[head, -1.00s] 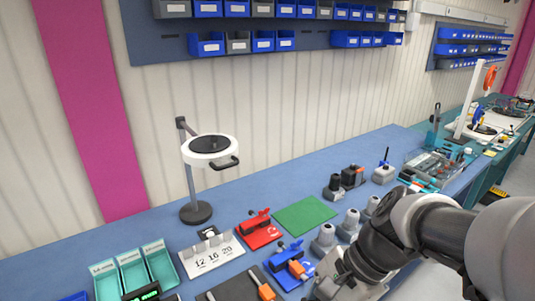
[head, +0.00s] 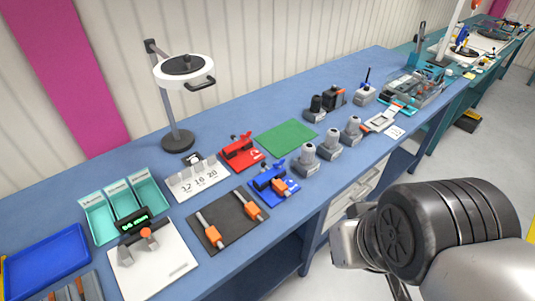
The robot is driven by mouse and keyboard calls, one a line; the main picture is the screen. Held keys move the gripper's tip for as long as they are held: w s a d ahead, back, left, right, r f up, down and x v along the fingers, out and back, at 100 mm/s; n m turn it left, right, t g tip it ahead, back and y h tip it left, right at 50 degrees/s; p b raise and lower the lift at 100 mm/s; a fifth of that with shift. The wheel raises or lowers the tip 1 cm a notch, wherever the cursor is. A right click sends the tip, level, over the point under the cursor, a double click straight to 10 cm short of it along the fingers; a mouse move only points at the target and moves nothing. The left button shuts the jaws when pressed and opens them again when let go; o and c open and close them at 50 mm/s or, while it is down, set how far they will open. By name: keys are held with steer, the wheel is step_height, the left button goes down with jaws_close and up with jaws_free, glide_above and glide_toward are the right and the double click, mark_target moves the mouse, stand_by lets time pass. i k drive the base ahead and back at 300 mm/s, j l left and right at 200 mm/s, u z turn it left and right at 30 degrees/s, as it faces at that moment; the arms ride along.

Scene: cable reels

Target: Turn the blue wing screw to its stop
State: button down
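The blue clamp-like fixture (head: 268,180) with its blue wing screw stands on a blue base plate near the front edge of the bench. An orange-and-grey piece (head: 279,186) sits at its right side. The wing screw is small here, and I cannot tell its exact angle. My gripper (head: 398,288) hangs at the lower right, in front of the bench and apart from the fixture. My own wrist hides most of it, and its fingers are not clear enough to tell open from shut.
A red fixture (head: 240,150) of like shape stands behind the blue one. A black mat (head: 226,224) with orange-handled tools lies left. Grey round-topped holders (head: 306,158) stand right. A lamp stand (head: 178,140) rises behind. A green mat (head: 287,137) is bare.

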mark_target(278, 165)
steer(key=i+l, duration=0.15)
steer(key=i, duration=0.35)
steer(key=i+l, duration=0.2)
steer(key=i, duration=0.3)
